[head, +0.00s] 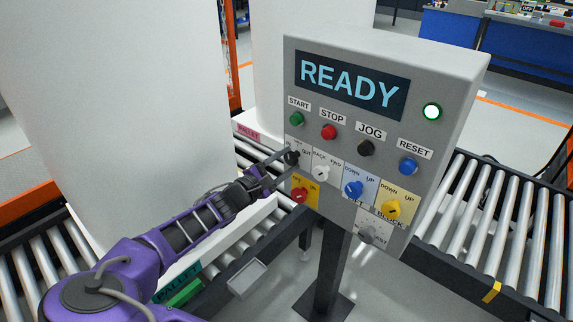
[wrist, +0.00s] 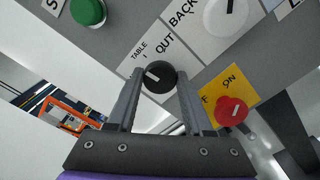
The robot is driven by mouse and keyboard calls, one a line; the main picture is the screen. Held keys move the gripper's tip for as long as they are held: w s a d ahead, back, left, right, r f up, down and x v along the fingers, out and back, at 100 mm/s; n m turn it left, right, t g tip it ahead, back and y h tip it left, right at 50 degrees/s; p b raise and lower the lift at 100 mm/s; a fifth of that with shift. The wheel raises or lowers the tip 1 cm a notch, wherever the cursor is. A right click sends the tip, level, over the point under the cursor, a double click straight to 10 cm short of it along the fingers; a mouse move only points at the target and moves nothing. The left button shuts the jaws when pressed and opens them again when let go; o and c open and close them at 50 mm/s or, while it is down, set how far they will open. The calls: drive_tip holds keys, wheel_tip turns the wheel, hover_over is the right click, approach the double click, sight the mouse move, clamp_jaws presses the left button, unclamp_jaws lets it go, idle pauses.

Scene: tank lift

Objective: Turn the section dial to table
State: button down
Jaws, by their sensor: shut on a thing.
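The section dial is a small black knob (head: 291,158) at the left of the panel's second row. In the wrist view the black knob (wrist: 160,77) sits below a white label reading TABLE and OUT. A short white mark on its face lies toward the left, on the TABLE side. My gripper (head: 284,160) reaches it from the lower left. In the wrist view my gripper (wrist: 160,82) has one finger on each side of the knob and is shut on it. The fingers partly cover the label's lower edge.
Roller conveyors (head: 500,215) stand behind.

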drive_tip(key=shift+m, duration=0.6)
drive_tip(key=shift+c, duration=1.5)
unclamp_jaws()
drive_tip(key=shift+s+a, duration=0.1)
drive_tip(key=v, duration=1.7)
drive_tip(key=shift+s, duration=0.1)
